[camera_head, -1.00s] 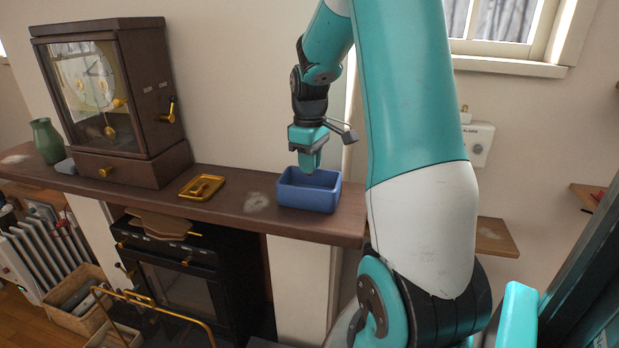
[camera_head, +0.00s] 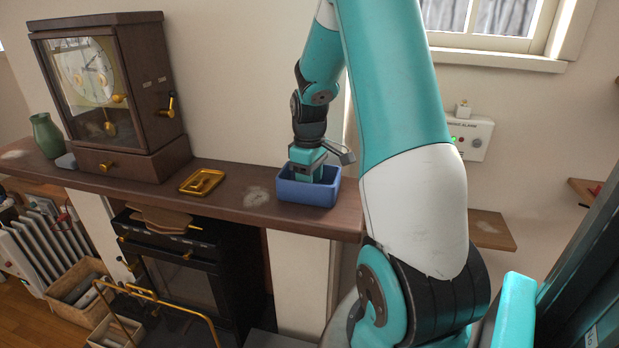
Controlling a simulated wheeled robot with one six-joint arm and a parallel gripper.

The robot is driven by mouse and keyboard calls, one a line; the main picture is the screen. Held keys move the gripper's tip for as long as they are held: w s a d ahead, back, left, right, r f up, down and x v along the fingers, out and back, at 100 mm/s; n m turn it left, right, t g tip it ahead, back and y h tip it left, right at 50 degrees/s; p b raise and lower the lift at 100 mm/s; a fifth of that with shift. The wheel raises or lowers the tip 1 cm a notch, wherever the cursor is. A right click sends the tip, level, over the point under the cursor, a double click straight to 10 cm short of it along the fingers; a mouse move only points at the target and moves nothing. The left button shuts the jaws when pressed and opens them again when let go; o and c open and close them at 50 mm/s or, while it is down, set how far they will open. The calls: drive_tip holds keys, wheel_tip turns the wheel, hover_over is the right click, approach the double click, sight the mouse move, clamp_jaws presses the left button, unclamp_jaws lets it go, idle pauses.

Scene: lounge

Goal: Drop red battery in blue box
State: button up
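The blue box (camera_head: 306,193) is an open-topped container standing on the brown mantel shelf, near its right end. My gripper (camera_head: 306,176) points down into the box, with its teal fingers partly below the rim. The fingertips and the inside of the box are hidden by the front wall. I cannot see the red battery, and I cannot tell whether the gripper holds anything.
The mantel shelf (camera_head: 225,208) also bears a gold tray (camera_head: 201,182), a wooden clock (camera_head: 110,100) and a green vase (camera_head: 46,136). A small shelf (camera_head: 490,231) and an alarm box (camera_head: 470,138) are on the right wall. A black stove (camera_head: 185,270) stands below.

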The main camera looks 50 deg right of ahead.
drive_tip(key=shift+r, duration=0.1)
wheel_tip(320, 180, up, 12)
drive_tip(key=b, duration=0.2)
drive_tip(key=s+a+n+t+y, duration=0.1)
drive_tip(key=a+n, duration=0.2)
drive_tip(key=a, duration=2)
drive_tip(key=s+a+f+n+g+y, duration=0.1)
drive_tip(key=s+a+n+y, duration=0.1)
drive_tip(key=s+a, duration=1.2)
drive_tip(key=shift+s+a+f+y, duration=0.15)
drive_tip(key=shift+a+f+y, duration=0.25)
drive_tip(key=shift+a+y, duration=0.25)
